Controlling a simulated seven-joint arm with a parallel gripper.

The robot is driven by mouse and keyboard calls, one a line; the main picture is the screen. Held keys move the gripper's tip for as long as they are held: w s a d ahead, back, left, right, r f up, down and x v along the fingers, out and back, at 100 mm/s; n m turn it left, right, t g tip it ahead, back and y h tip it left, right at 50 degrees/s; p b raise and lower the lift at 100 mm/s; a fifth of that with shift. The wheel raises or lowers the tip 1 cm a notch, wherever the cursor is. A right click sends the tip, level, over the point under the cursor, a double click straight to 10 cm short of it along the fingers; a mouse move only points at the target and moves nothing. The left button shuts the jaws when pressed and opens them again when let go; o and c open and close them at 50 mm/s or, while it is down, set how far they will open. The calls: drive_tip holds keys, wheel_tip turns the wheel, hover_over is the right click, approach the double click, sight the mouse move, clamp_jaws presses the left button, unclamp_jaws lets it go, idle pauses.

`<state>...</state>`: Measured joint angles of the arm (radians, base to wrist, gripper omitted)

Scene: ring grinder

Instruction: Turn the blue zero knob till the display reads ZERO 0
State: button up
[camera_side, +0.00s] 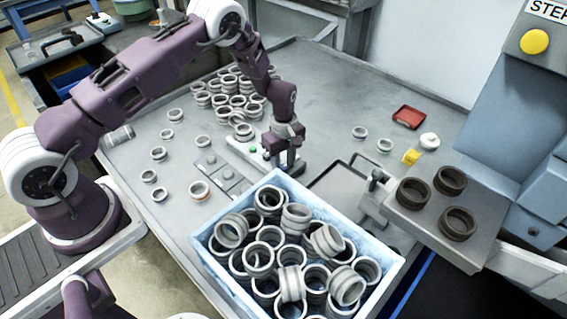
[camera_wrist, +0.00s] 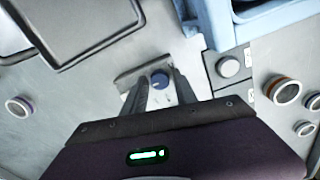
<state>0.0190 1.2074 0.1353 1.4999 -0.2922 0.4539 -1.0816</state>
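The blue zero knob (camera_wrist: 160,80) shows in the wrist view as a small round cap on a pale plate. My gripper (camera_wrist: 160,77) has its two dark fingers on either side of the knob, apart, with a thin gap seeming to show; contact cannot be made out. In the side view my gripper (camera_side: 284,164) points down at the end of the pale control panel (camera_side: 243,150), just behind the blue crate, and hides the knob. A display reading ZERO cannot be read in either view.
A blue crate (camera_side: 215,262) full of metal rings stands close in front of my gripper. Loose rings (camera_side: 230,95) are heaped behind left. A grey round knob (camera_wrist: 228,66) sits right of the blue one. A ledge (camera_side: 408,217) with dark rings is at right.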

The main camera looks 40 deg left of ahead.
clamp_jaws()
drive_tip(key=shift+m, duration=0.3)
drive_tip(key=m, duration=0.3)
drive_tip(key=shift+m, duration=0.3)
drive_tip(key=m, duration=0.4)
drive_tip(key=shift+m, duration=0.3)
drive_tip(key=m, duration=0.4)
drive_tip(key=shift+m, duration=2.5)
